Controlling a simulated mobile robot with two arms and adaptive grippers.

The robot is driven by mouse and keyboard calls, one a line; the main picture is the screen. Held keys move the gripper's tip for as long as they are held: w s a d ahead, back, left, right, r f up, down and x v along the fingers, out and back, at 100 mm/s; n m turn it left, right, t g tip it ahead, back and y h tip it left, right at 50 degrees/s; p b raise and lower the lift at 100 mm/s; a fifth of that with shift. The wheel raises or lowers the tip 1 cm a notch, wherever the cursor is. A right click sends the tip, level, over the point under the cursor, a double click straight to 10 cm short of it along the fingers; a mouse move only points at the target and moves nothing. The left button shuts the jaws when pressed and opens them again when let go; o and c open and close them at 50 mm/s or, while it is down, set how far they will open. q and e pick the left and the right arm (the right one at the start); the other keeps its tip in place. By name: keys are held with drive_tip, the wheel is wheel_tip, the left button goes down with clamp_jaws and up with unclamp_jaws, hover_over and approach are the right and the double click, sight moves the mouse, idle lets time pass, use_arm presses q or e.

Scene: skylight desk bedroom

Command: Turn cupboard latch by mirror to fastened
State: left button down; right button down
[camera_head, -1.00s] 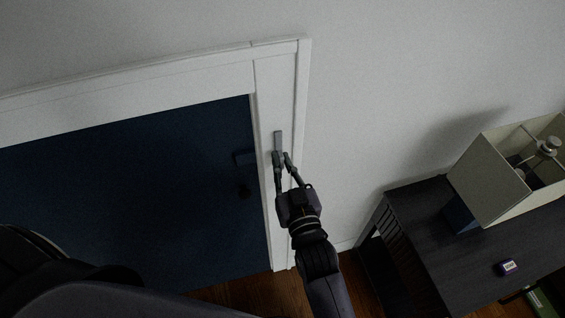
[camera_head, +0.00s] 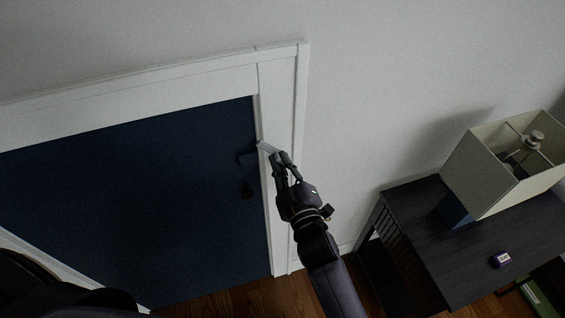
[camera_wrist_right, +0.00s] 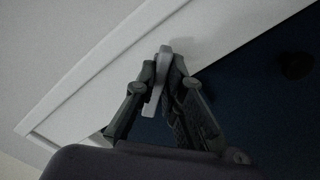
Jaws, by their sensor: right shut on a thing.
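The latch (camera_head: 265,147) is a small light-grey bar on the white door frame. It is tilted, with its upper end leaning left towards the edge of the dark blue door (camera_head: 130,190). My right gripper (camera_head: 279,158) is at the frame, shut on the latch, and hides its lower part. In the right wrist view the latch (camera_wrist_right: 155,97) stands between the two fingers (camera_wrist_right: 163,68), which close on it from both sides. My left gripper is out of view. No mirror shows.
At right, a dark table (camera_head: 440,262) carries a lamp with a cream shade (camera_head: 485,180) and a small purple-and-white box (camera_head: 501,259). The wall between frame and table is clear.

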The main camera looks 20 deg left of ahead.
drive_tip(key=shift+n, duration=1)
drive_tip(key=n, duration=0.2)
drive_tip(key=shift+a+n, duration=0.1)
drive_tip(key=shift+n, duration=0.3)
drive_tip(key=n, duration=0.5)
drive_tip(key=shift+f, duration=0.15)
drive_tip(key=c, duration=1.7)
unclamp_jaws()
drive_tip(key=shift+s, duration=0.1)
